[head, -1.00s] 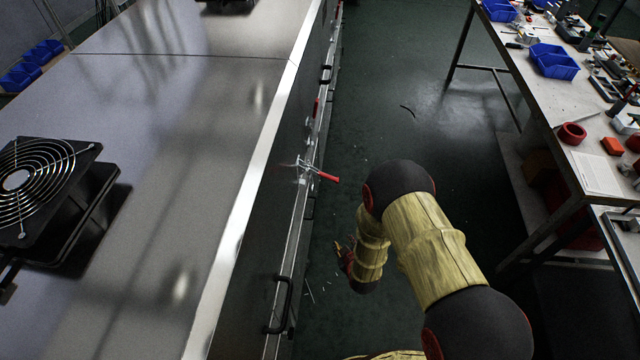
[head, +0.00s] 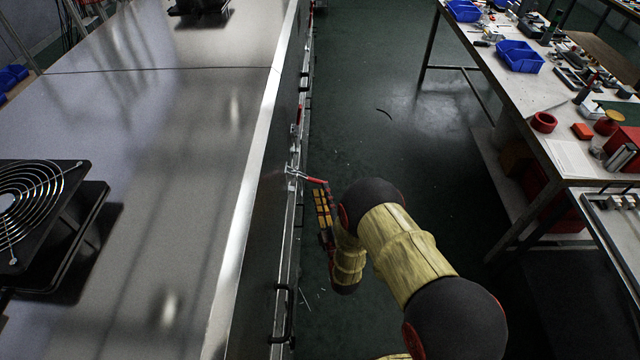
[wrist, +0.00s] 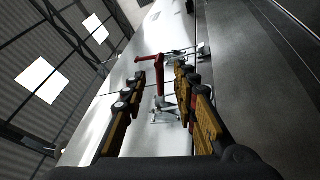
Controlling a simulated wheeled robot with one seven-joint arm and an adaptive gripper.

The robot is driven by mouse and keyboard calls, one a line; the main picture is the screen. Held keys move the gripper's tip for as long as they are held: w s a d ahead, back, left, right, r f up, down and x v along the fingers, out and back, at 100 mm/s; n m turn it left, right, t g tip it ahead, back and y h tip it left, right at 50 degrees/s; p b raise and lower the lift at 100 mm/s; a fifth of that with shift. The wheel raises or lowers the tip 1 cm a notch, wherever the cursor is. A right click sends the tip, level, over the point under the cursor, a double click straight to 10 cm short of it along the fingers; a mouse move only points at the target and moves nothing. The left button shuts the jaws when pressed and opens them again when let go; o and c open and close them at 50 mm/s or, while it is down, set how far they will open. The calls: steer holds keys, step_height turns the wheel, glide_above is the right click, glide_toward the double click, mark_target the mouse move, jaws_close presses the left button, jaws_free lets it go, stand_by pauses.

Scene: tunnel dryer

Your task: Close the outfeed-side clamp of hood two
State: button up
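The toggle clamp (head: 296,174) sits on the side of the long steel hood (head: 256,150), and its red handle (head: 317,180) sticks out to the right over the aisle. In the wrist view the red handle (wrist: 160,76) shows between my fingers, with the clamp's metal base (wrist: 166,108) behind it. My gripper (head: 324,200) is just below the handle's tip in the head view. In the wrist view my gripper (wrist: 160,80) is open, a finger on each side of the handle, with gaps left. Whether a finger touches the handle I cannot tell.
Another red-handled clamp (head: 298,115) is farther along the same side. A black handle (head: 284,310) is on the near side panel. A fan (head: 40,215) sits on the hood top. A workbench (head: 560,150) with blue bins stands right; the aisle floor (head: 370,130) between is clear.

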mark_target(320, 181)
steer(key=shift+b+x, duration=0.35)
steer(key=shift+x, duration=1.8)
jaws_close()
